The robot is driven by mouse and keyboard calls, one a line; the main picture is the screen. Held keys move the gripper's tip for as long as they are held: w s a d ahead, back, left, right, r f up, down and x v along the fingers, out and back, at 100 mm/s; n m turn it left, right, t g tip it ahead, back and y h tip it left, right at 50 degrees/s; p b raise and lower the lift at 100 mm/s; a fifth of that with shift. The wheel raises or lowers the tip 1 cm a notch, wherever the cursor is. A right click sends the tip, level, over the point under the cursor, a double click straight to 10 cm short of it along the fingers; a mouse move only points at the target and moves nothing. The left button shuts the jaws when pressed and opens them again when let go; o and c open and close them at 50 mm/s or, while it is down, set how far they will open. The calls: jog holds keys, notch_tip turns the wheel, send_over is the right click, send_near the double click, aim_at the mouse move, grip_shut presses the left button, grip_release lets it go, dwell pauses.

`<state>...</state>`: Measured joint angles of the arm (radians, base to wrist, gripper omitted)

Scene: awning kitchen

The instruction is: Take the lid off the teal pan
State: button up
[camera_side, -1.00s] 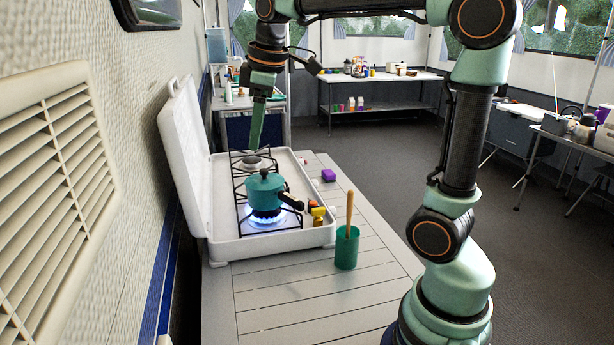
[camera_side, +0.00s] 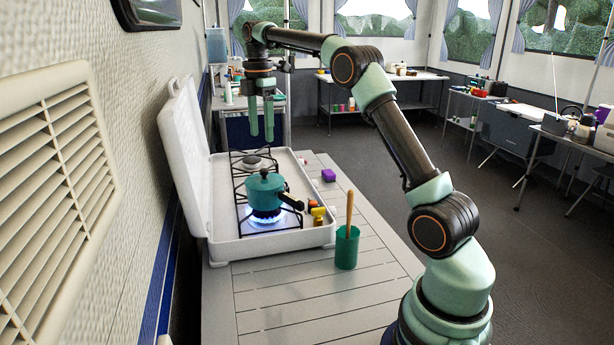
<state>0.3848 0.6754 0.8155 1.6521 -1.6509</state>
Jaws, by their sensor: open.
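The teal pan (camera_side: 263,198) stands on the front burner of the camping stove, over a lit blue flame. Its teal lid (camera_side: 265,181) sits on top, with a small dark knob in the middle. The pan's black handle (camera_side: 291,202) points to the right. My gripper (camera_side: 261,139) hangs fingers-down above the stove, higher than the lid and apart from it. Its two green fingers are spread with a gap between them, and nothing is held.
The white stove (camera_side: 285,243) has its cover (camera_side: 186,140) raised on the left, near the wall. The rear burner (camera_side: 254,162) is empty. The table's front is clear.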

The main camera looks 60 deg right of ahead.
send_over(264, 169)
jog(key=f, duration=0.4)
jog(key=shift+s+a+f, duration=0.25)
jog(key=shift+a+f, duration=0.05)
jog(key=shift+a, duration=0.05)
jog(key=shift+w+d+f, duration=0.1)
jog(key=shift+f, duration=1.3)
jog(key=shift+w+d+f, duration=0.1)
jog(key=shift+f, duration=1.3)
grip_shut()
